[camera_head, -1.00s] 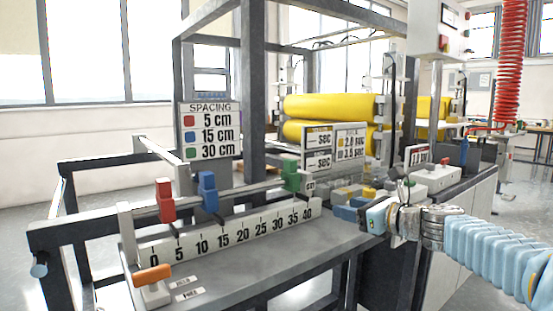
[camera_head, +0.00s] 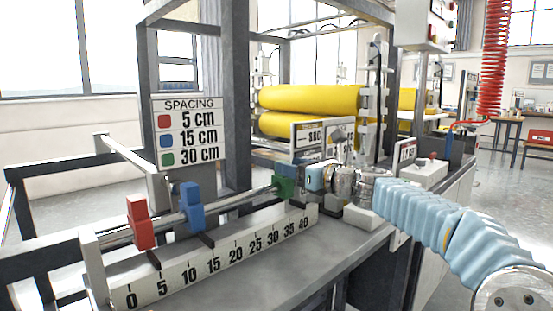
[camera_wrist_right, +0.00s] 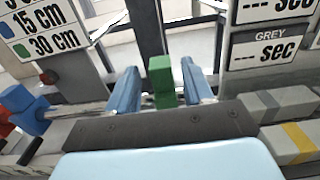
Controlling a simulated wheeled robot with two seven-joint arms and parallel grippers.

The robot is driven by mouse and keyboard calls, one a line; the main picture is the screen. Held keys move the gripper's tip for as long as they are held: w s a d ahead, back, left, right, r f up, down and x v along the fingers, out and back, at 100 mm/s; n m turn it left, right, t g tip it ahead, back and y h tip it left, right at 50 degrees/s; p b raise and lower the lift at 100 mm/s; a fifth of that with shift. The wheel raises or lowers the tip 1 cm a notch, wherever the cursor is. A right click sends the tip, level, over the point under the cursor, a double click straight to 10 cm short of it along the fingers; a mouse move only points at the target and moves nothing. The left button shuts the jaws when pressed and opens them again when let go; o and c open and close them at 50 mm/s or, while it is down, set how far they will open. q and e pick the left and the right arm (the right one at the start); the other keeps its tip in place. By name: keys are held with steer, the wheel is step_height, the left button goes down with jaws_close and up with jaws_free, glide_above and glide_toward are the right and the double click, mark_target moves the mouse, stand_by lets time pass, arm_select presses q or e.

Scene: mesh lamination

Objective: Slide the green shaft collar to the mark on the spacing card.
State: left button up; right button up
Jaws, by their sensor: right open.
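The green shaft collar (camera_head: 284,187) sits on the rail (camera_head: 240,198), above the 35 to 40 end of the ruler (camera_head: 225,258). The spacing card (camera_head: 188,131) lists red 5 cm, blue 15 cm and green 30 cm. My right gripper (camera_head: 296,182) is at the collar, coming from the right. In the right wrist view its two blue fingers (camera_wrist_right: 160,86) stand open on either side of the green collar (camera_wrist_right: 161,70), with a visible gap on each side. The collar's lower part is hidden by the gripper body. My left gripper is not in view.
The red collar (camera_head: 141,222) stands near 5 and the blue collar (camera_head: 191,207) near 15 on the same rail. A dark upright post (camera_head: 235,90) and yellow rollers (camera_head: 310,98) stand behind. The grey bench top before the ruler is clear.

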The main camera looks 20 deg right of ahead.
steer(key=p+x, duration=0.1)
steer(key=x, duration=0.5)
steer(key=shift+s, duration=0.1)
jaws_close()
